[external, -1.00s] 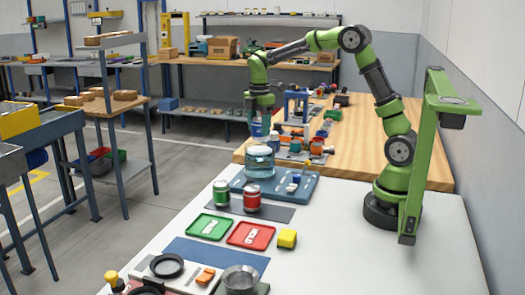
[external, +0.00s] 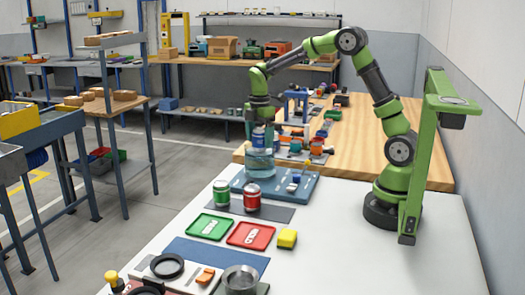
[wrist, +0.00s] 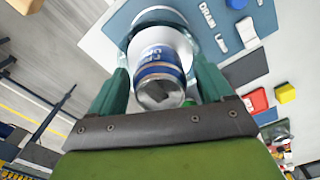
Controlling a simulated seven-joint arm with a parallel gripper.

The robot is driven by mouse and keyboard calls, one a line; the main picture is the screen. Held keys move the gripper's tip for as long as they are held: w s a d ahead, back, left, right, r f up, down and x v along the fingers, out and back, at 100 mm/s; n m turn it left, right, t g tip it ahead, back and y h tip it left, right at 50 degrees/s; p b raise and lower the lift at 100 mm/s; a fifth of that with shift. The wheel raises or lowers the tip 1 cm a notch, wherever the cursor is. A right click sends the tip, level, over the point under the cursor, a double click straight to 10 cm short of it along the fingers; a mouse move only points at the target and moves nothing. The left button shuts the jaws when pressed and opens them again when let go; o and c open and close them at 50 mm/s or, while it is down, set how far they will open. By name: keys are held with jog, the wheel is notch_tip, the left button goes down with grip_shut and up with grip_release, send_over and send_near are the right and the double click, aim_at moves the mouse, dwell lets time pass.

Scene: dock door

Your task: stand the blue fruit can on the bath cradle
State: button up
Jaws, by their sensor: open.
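The blue fruit can (external: 258,134) is upright over the clear water bath (external: 260,165), below my gripper (external: 260,118). In the wrist view the can (wrist: 160,68) is between the two green fingers of my gripper (wrist: 158,85), with its metal end facing the camera. The fingers are apart, with a gap on each side of the can. A pale round surface, seemingly the bath cradle (wrist: 186,45), shows beyond the can. The can's contact with it is hidden.
The bath stands on a blue board (external: 305,187) with small white and blue parts. A green can (external: 221,194) and a red can (external: 252,197) stand nearer. Green (external: 209,227) and red (external: 254,235) trays and a yellow block (external: 287,238) lie in front.

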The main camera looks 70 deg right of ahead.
aim_at(260, 130)
jog(key=shift+r, duration=0.1)
notch_tip(260, 130, up, 11)
jog(key=shift+r, duration=0.1)
jog(key=s+a+r+m+t, duration=0.3)
jog(key=s+a+r+m, duration=0.3)
jog(key=s, duration=0.3)
jog(key=s+a+f+m+t+y, duration=0.2)
jog(key=s+a+f+m+t, duration=0.2)
jog(key=s+a+m, duration=0.3)
jog(key=s+f+m, duration=0.1)
jog(key=s+m, duration=0.2)
jog(key=s, duration=0.1)
jog(key=shift+s+a+f+m, duration=0.2)
jog(key=shift+f+m, duration=0.1)
jog(key=shift+f, duration=0.1)
